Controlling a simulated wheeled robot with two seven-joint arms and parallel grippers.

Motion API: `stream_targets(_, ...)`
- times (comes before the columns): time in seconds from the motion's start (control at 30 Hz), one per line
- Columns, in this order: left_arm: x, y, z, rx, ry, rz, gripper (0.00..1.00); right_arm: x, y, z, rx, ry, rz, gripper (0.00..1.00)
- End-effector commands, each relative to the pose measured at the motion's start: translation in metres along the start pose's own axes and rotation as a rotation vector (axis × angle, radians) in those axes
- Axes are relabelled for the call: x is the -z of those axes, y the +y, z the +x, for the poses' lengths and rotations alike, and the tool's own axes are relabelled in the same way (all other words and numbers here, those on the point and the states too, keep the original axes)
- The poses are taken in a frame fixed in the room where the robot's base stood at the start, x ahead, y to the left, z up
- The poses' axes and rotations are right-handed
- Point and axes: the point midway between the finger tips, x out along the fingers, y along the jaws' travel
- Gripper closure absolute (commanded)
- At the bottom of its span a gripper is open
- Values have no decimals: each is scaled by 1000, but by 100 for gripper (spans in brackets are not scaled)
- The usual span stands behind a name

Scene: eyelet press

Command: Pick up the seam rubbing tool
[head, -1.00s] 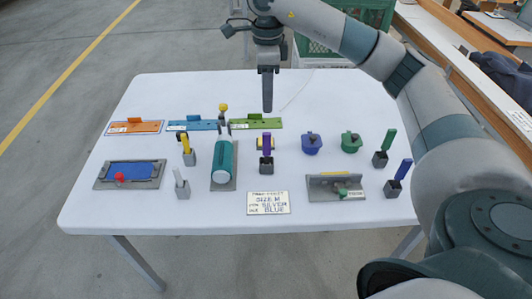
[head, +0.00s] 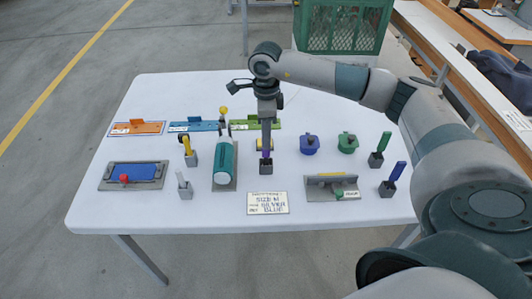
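Several upright tools stand in small grey holder blocks on the white table, and I cannot tell by look alone which is the seam rubbing tool. The purple one (head: 266,161) stands at the middle front, its upper part hidden by my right gripper (head: 266,148). The gripper points straight down at the top of the purple handle. The fingers look like one narrow strip from here, so whether they are parted or closed on the handle is unclear. Other upright tools are yellow (head: 187,145), pale grey (head: 181,178), green (head: 383,141) and blue (head: 397,171). My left gripper is out of view.
A teal cylinder press (head: 224,163) stands left of the purple tool. Blue (head: 310,145) and green (head: 347,143) pots are to the right. A written card (head: 268,203) lies in front, a grey fixture (head: 324,188) right of it. Orange, blue and green plates lie behind.

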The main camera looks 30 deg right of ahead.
Motion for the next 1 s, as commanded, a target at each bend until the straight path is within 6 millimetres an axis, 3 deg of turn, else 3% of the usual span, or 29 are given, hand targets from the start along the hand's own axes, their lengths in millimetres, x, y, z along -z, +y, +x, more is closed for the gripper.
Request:
stream_targets(0.47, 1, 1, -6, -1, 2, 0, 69, 0, 1, 5, -2, 2, 0, 68)
stream_targets(0.73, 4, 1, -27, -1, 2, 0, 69, 0, 6, 31, -4, 2, 1, 68)
stream_targets(1.0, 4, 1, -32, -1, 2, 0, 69, 0, 4, 53, -1, 1, 0, 68)
